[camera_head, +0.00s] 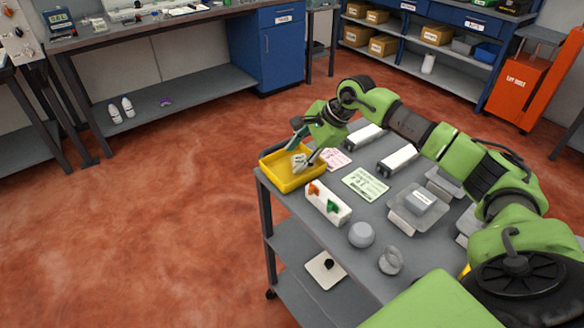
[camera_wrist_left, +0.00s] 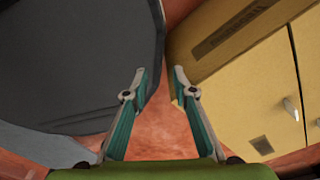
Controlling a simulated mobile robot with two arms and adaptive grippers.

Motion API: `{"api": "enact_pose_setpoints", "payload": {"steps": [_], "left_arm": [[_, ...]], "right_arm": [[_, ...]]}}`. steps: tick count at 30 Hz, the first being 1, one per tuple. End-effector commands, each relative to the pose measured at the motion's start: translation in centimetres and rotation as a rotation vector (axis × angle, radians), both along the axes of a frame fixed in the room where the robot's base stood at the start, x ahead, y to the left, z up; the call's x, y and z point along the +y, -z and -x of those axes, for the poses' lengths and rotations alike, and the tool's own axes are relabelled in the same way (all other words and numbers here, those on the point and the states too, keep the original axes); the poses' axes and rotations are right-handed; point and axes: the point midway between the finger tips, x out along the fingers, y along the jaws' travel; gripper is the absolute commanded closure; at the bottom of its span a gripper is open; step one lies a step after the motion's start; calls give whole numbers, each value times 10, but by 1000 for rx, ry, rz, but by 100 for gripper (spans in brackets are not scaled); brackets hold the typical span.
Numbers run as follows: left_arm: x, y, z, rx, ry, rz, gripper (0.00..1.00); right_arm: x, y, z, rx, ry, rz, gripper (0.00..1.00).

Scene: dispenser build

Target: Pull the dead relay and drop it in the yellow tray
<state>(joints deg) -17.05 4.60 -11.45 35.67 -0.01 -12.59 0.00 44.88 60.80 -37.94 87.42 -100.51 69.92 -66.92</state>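The yellow tray (camera_head: 283,187) sits at the far left corner of the grey cart top. My right gripper (camera_head: 301,155) reaches down over the tray with its fingers spread apart. A small pale grey piece (camera_head: 299,162), probably the relay, shows at the fingertips, over or in the tray. I cannot tell whether it touches the tray floor. My left gripper (camera_wrist_left: 162,85) is open and empty in the left wrist view; it is not seen in the head view.
The cart top holds a white block (camera_head: 328,203) with orange and green parts, a green card (camera_head: 365,184), a grey knob (camera_head: 361,234) and a grey ring-like piece (camera_head: 391,261). My right arm spans the cart's far side. Floor left of the cart is clear.

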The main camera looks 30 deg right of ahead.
Motion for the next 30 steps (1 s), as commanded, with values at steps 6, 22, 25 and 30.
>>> {"api": "enact_pose_setpoints", "payload": {"steps": [6,22,25,30], "left_arm": [[3,1,7,10,1,-3,75],[0,0,4,5,0,0,75],[0,0,4,5,0,0,75],[0,0,3,5,0,0,75]], "right_arm": [[-1,-2,1,-1,0,0,59],[-29,-83,41,-1,1,2,59],[-33,-94,46,-1,1,1,59],[-35,-102,51,0,0,0,59]]}}
